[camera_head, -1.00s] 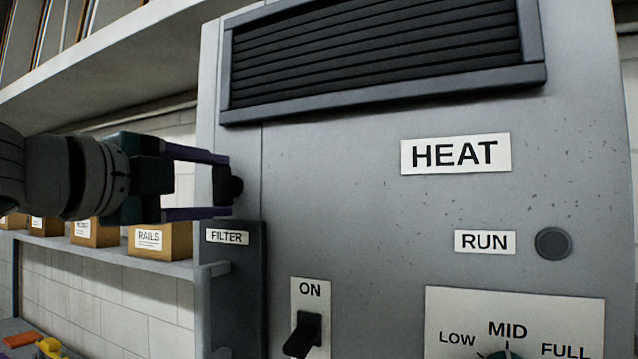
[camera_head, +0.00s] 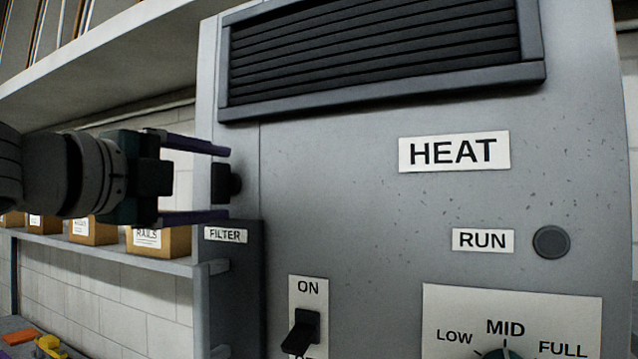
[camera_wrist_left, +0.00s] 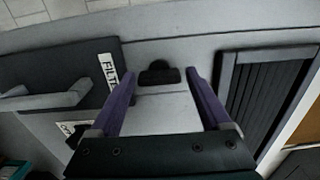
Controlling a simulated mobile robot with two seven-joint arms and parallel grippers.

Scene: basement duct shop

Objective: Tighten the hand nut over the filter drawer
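The hand nut (camera_head: 228,182) is a small black knob on the left part of the grey cabinet front, just above the dark filter drawer (camera_head: 236,290) with its FILTER label. My left gripper (camera_head: 221,183) comes in from the left and is open. Its purple fingers are apart, one above and one below the nut, with a gap on each side. In the left wrist view the nut (camera_wrist_left: 160,73) shows between and just beyond the fingertips (camera_wrist_left: 161,80). The drawer (camera_wrist_left: 60,75) lies left there. My right gripper is not in view.
The cabinet (camera_head: 350,190) carries a louvred vent (camera_head: 375,55) above, a black ON switch (camera_head: 303,330), a round RUN button (camera_head: 551,242) and a LOW-MID-FULL dial panel (camera_head: 520,305). A shelf (camera_head: 110,255) with cardboard boxes stands left, behind my arm.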

